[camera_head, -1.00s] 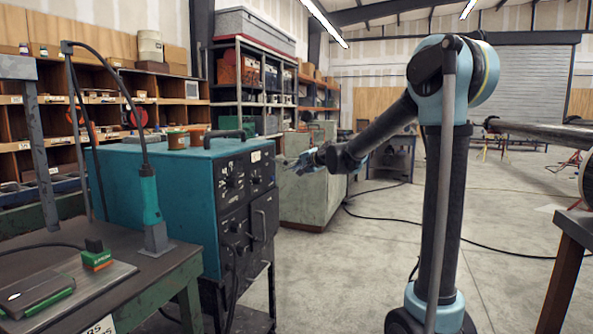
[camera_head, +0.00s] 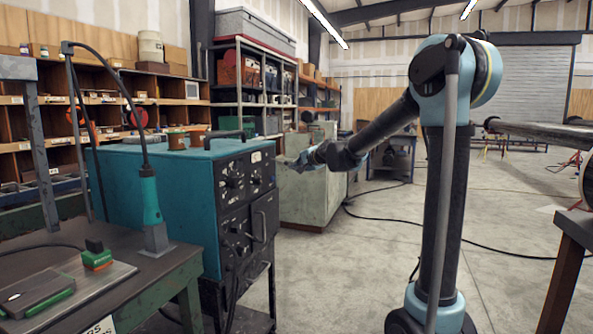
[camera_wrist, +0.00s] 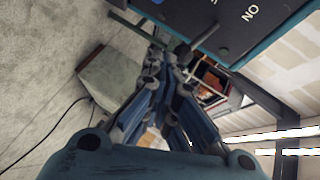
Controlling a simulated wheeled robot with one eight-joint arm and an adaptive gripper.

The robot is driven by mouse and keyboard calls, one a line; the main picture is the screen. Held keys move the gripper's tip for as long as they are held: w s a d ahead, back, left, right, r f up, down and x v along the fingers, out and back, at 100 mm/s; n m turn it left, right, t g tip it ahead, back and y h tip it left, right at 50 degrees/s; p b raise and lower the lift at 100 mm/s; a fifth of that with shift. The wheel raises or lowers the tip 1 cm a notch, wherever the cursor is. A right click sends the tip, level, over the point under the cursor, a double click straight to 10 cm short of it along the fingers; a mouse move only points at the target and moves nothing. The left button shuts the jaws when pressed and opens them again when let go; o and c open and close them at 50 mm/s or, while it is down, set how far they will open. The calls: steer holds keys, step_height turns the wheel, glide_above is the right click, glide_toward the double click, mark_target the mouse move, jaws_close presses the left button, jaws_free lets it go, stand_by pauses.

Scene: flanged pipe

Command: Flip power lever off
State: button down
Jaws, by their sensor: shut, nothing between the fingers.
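The power lever (camera_wrist: 203,38) shows in the wrist view as a short grey rod standing out from the dark front panel of the teal machine (camera_head: 150,185). A white "ON" label (camera_wrist: 250,12) is printed on the panel beside it. My gripper (camera_wrist: 171,64) is shut and empty, its fingertips close to the lever's free end; I cannot tell whether they touch. In the head view my gripper (camera_head: 290,162) is just right of the panel's upper part, and the lever is too small there to make out.
The panel also carries knobs and a handle (camera_head: 258,226). A workbench (camera_head: 165,275) with a lamp-like tool stands at the left. A pale cabinet (camera_head: 312,195) stands behind my gripper. Black cables cross the floor; the floor between machine and arm is open.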

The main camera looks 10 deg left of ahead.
steer(key=shift+r, duration=0.35)
steer(key=w+d+r+v, duration=0.1)
steer(key=w+v, duration=0.1)
steer(key=v, duration=1)
steer(key=shift+s+d+r, duration=0.25)
steer(key=shift+d+r, duration=0.05)
steer(key=shift+d, duration=0.2)
